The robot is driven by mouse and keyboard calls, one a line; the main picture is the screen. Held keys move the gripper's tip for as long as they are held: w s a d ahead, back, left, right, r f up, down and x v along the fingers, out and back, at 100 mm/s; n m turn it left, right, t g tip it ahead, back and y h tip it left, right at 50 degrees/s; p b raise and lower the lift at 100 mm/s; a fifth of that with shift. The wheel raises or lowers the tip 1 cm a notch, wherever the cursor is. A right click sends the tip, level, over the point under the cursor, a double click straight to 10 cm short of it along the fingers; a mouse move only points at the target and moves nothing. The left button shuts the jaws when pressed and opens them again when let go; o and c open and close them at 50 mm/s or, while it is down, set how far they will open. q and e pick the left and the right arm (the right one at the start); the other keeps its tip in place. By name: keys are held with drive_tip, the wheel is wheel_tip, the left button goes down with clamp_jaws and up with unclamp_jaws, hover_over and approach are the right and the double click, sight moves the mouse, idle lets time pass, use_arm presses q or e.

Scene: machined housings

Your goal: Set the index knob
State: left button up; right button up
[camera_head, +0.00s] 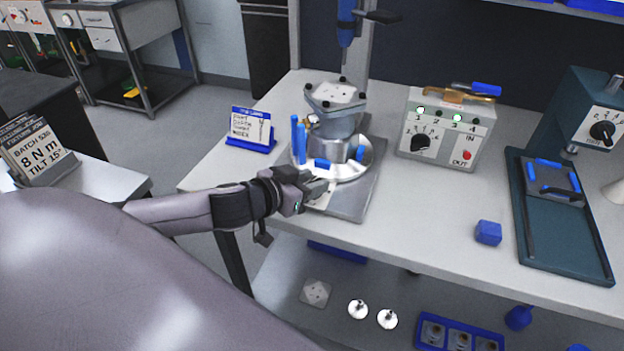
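My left gripper (318,188) reaches in from the left, at the front edge of a round silver turntable (345,168). Its fingers are small and seen from behind, so I cannot tell if they are open or shut. A metal housing with a square top plate (335,95) stands on the turntable, with blue parts around it. A black knob (421,143) with numbers above it is on the front of a grey control box, to the right of and apart from the gripper. Another black knob (602,130) is on a teal machine at far right. Which one is the index knob is not readable. My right gripper is not in view.
The grey control box (477,140) has lit indicators and a red button. A blue-handled driver (346,30) hangs above the housing. A small sign (252,128) stands left. A blue cube (488,233) and a dark tray (575,250) are at right. The bench's front middle is clear.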

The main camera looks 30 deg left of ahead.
use_arm(q)
drive_tip(key=shift+w+d+f, duration=0.1)
drive_tip(key=shift+w+f, duration=0.05)
drive_tip(key=shift+w, duration=0.2)
clamp_jaws()
